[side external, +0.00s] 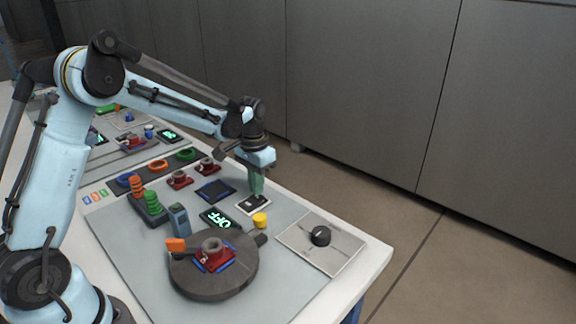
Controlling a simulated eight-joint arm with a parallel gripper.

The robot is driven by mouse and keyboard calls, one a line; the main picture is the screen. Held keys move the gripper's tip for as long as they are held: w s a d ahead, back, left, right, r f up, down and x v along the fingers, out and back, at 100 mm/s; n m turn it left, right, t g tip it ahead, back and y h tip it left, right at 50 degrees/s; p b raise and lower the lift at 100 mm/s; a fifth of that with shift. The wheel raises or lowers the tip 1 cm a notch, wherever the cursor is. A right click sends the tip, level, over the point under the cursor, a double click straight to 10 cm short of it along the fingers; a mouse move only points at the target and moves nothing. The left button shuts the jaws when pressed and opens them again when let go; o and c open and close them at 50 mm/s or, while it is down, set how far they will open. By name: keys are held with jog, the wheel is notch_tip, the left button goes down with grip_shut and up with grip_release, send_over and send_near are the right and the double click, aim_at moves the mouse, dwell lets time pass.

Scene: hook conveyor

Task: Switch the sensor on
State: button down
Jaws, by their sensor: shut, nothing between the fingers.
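My gripper (257,187) has green fingers that point down and are shut with nothing between them. The fingertips are over or at a small white-edged plate with a dark face (253,205); I cannot tell whether they touch it, and they hide part of its far edge. A yellow round button or cap (260,220) stands just in front of the plate. Which of these parts is the sensor is not clear from this view.
A dark turntable (190,281) carries a red fixture (213,256). A blue-grey upright device (179,218) stands behind it. A black knob (320,236) sits on a plate (342,253) at the right. Orange and green stacks (152,203) stand left. The table's right edge is close.

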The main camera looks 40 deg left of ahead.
jog(key=shift+f, duration=0.7)
dwell(0.3)
jog(key=shift+r, duration=3.55)
jog(key=shift+s+r, duration=0.1)
jog(key=s+d+r+t, duration=0.2)
jog(key=s+d+t, duration=0.1)
jog(key=s, duration=0.5)
jog(key=s+d+r+t, duration=0.2)
jog(key=s+d+t, duration=0.2)
jog(key=s, duration=0.4)
jog(key=shift+d+r, duration=0.25)
jog(key=shift+d, duration=0.5)
